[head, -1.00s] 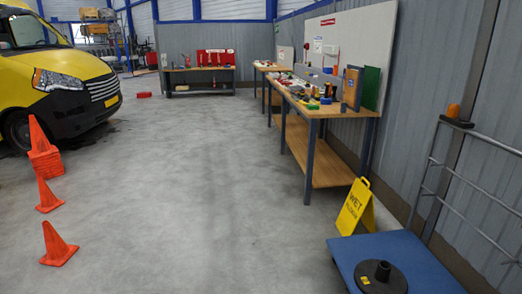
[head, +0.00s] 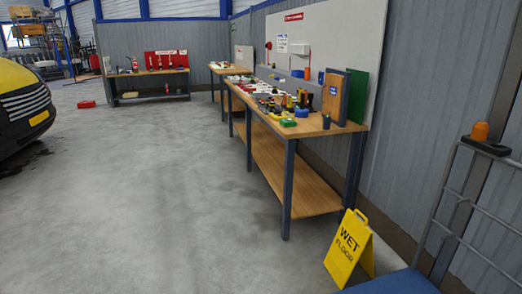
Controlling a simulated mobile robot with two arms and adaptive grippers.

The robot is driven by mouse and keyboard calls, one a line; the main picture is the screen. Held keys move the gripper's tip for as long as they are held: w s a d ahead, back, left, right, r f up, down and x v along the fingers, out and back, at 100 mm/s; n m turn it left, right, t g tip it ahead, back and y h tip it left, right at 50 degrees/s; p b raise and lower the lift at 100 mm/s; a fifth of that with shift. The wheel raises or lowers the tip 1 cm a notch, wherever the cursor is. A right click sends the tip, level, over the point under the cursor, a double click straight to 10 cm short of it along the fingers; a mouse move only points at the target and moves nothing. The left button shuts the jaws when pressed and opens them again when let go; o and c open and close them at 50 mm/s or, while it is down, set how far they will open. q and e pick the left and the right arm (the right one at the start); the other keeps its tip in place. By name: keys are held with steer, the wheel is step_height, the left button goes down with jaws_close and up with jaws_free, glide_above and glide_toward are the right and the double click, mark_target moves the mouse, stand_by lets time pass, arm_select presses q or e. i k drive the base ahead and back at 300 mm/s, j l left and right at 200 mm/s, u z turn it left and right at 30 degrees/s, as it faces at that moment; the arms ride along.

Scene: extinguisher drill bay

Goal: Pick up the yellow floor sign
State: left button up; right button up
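The yellow floor sign (head: 349,249), with "WET FLOOR" in black letters, stands upright as an A-frame on the grey concrete floor at the lower right of the head view. It is beside the near end of the workbench. A corner of a blue platform hides a small part of its base at the right. Neither of my grippers shows in the head view.
The blue platform (head: 398,285) with a grey rail (head: 455,215) is at the bottom right. A long workbench (head: 290,133) holding several tools stands along the right wall. A yellow vehicle (head: 22,108) is at the left. The middle floor (head: 170,215) is clear.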

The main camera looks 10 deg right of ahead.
mark_target(351, 237)
steer(key=i+z, duration=0.4)
steer(key=i+j+z, duration=0.1)
steer(key=i+z, duration=0.25)
steer(key=i+j+z, duration=0.25)
steer(key=i+z, duration=0.15)
